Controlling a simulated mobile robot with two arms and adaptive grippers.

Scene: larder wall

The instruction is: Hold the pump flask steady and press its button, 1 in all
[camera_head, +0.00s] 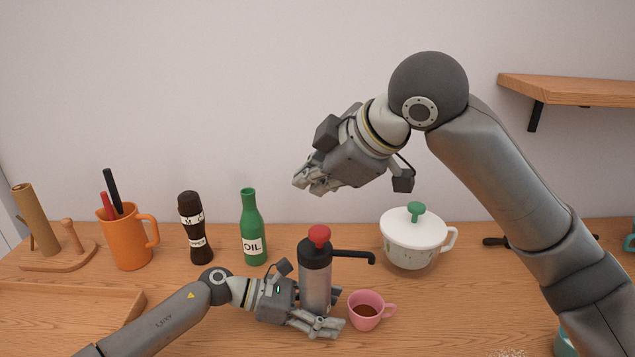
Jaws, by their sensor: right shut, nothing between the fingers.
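The pump flask (316,283) stands upright on the wooden counter, with a grey body, a black top and a black spout pointing right. Its red button (319,234) sits raised on top. My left gripper (326,310) is low at the flask, with fingers around its lower body; the far finger is partly hidden behind the flask. My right gripper (312,184) is shut and empty, in the air above the red button, apart from it. A pink cup (367,317) with brown liquid in it stands below the spout, right of the flask.
A green oil bottle (252,228), a dark pepper mill (195,229) and an orange mug (127,240) with pens stand to the left. A white lidded pot (413,247) stands behind right. A wooden tray (70,292) lies front left. A wall shelf (570,90) is upper right.

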